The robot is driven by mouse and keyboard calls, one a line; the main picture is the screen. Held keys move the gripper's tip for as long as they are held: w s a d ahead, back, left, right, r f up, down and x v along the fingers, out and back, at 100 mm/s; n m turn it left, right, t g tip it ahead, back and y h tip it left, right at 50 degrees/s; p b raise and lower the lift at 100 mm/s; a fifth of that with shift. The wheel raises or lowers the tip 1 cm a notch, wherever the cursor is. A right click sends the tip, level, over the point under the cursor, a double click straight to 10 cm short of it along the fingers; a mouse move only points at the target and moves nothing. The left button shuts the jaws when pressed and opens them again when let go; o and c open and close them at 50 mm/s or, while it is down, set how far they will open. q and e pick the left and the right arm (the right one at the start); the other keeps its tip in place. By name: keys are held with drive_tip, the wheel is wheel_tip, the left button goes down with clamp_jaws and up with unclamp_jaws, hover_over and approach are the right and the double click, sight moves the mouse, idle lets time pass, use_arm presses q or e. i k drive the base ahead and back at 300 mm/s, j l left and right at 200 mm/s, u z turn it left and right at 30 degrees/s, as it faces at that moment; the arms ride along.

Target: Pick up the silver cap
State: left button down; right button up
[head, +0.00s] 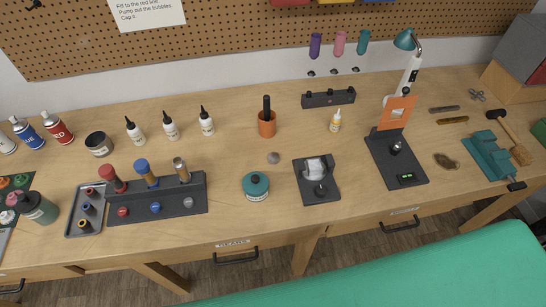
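A small round silver cap (188,203) sits on the front face of a dark rack (140,213) at the left middle of the bench. A silver-topped cylinder (181,169) stands upright in the rack behind the silver cap, beside a blue-topped one (146,173) and a red-topped one (111,178). Neither of my grippers is in view.
A grey tray (71,225) with small parts adjoins the rack on the left. A teal round tin (256,186) and a small grey round object (273,157) lie to its right. White bottles (171,128) stand behind it. Bare wood lies between rack and tin.

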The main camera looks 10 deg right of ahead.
sight(274, 158)
drive_tip(key=k+l+u, duration=0.1)
drive_tip(key=l+u, duration=0.15)
drive_tip(key=l, duration=0.15)
drive_tip(key=k+l+u, duration=0.15)
drive_tip(key=l+u, duration=0.15)
drive_tip(key=k+l+u, duration=0.25)
drive_tip(key=l, duration=0.15)
drive_tip(key=k+l+u, duration=0.25)
drive_tip(key=i+l, duration=0.1)
